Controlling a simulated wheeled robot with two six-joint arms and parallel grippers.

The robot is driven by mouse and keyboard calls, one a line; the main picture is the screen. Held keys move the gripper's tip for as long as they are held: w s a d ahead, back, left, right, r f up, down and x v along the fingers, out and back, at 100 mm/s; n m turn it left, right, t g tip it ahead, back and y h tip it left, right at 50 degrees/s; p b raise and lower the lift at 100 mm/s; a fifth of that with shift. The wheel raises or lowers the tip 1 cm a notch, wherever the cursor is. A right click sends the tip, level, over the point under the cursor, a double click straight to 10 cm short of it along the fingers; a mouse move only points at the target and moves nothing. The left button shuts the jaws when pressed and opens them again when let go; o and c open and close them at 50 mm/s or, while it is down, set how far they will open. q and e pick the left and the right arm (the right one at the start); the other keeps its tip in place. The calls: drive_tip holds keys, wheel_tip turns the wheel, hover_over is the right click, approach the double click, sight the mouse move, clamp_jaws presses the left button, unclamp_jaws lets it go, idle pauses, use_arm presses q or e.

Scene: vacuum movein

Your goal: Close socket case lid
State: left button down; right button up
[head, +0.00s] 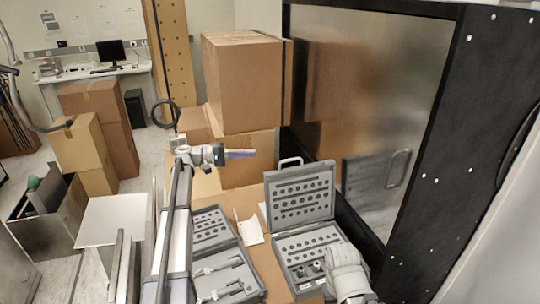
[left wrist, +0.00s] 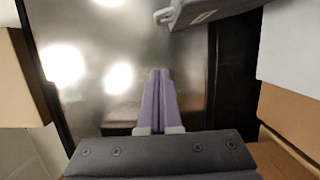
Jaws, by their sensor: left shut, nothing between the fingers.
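A grey socket case (head: 334,226) stands open on the cardboard-coloured surface in the head view. Its lid (head: 301,171) stands raised at the back, with a handle on its top edge and rows of dark round holes inside. A few sockets sit in the base, whose front right is hidden by a pale rounded part, likely my right arm. My left gripper (head: 242,154) is up and left of the lid, apart from it, with its purple fingers shut and empty. In the left wrist view the fingers (left wrist: 156,98) are together; a grey handled piece, likely the lid (left wrist: 205,10), shows at the top.
A second open grey case (head: 236,246) with tools lies left of the socket case. Cardboard boxes (head: 243,82) are stacked behind. A shiny metal panel (head: 370,100) in a black frame stands close on the right and reflects the lid. Some free air lies between gripper and lid.

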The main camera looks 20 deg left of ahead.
use_arm(q)
drive_tip(key=d, duration=1.1)
drive_tip(key=shift+s+d, duration=0.15)
drive_tip(key=shift+d, duration=0.05)
